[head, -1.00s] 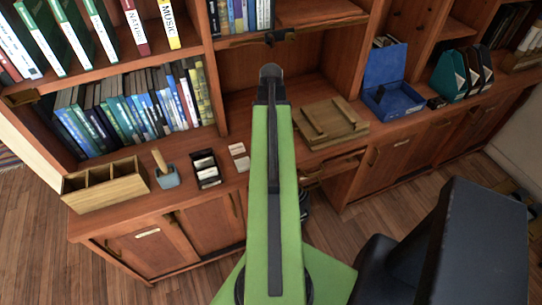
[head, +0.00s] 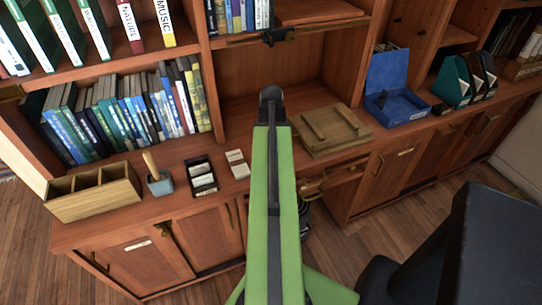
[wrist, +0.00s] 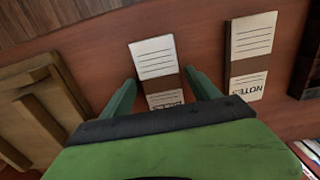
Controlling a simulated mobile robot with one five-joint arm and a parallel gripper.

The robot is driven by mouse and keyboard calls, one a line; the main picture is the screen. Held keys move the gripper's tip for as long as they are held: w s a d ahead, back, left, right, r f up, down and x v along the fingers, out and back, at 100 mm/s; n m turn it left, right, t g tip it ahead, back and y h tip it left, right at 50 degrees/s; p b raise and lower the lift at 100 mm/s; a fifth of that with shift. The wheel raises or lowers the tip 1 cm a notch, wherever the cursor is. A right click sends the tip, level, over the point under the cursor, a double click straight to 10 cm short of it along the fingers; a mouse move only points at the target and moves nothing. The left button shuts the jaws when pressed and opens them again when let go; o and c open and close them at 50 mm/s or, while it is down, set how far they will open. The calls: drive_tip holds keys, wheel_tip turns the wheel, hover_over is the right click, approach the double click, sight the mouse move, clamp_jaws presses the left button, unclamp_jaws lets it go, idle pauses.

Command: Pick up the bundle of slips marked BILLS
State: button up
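A bundle of white lined slips with a brown band (wrist: 157,62) lies on the wooden counter in the wrist view. Its printed label is partly covered by my gripper and I cannot read it fully. My gripper (wrist: 160,88) is open, with one green finger on each side of this bundle; I cannot tell whether they touch it. A second banded bundle, marked NOTES (wrist: 250,60), lies apart to the right. In the head view the NOTES bundle (head: 240,171) appears left of my green arm. The other bundle is hidden behind the arm there.
A wooden tray (head: 335,130) lies right of my arm. A black card box (head: 201,175), a blue-grey cup (head: 160,183) and a wooden compartment box (head: 95,194) stand left on the counter. A blue open box (head: 395,105) stands farther right. A black chair (head: 480,245) is front right.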

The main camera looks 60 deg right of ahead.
drive_tip(key=c, duration=1.2)
drive_tip(key=r+p, duration=0.5)
drive_tip(key=shift+s+d+r, duration=0.1)
drive_tip(key=shift+d+r, duration=0.05)
drive_tip(key=shift+d, duration=0.05)
drive_tip(key=shift+s+d+r+p, duration=1)
drive_tip(key=shift+s+d, duration=0.15)
drive_tip(key=shift+d, duration=0.35)
drive_tip(key=shift+s+d+r+p, duration=0.9)
drive_tip(key=shift+s+d+p, duration=0.15)
drive_tip(key=shift+d, duration=0.45)
drive_tip(key=shift+s+d+r+p, duration=0.95)
drive_tip(key=shift+s+d, duration=0.25)
drive_tip(key=shift+d, duration=0.3)
